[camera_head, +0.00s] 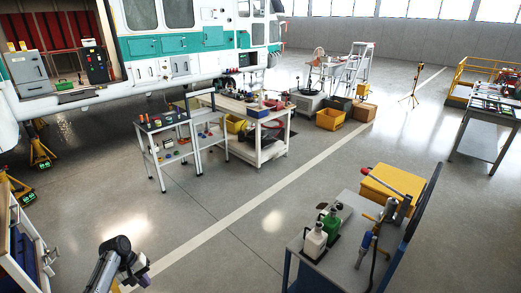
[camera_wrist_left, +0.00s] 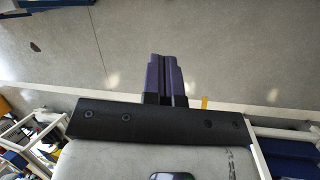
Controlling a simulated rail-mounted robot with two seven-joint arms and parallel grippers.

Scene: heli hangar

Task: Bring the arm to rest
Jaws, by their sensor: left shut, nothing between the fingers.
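My left arm comes in at the bottom left of the head view. Its gripper (camera_head: 143,279) is at the bottom edge, above open floor, small and partly hidden by the wrist. In the left wrist view the two purple fingers of my left gripper (camera_wrist_left: 165,58) lie side by side, shut and empty, with grey floor beyond them. My right gripper does not show in either view.
A grey workbench (camera_head: 338,262) with bottles and tools is at the lower right. White carts (camera_head: 180,118) and a helicopter (camera_head: 205,40) are farther back. Open floor (camera_head: 225,195) lies between.

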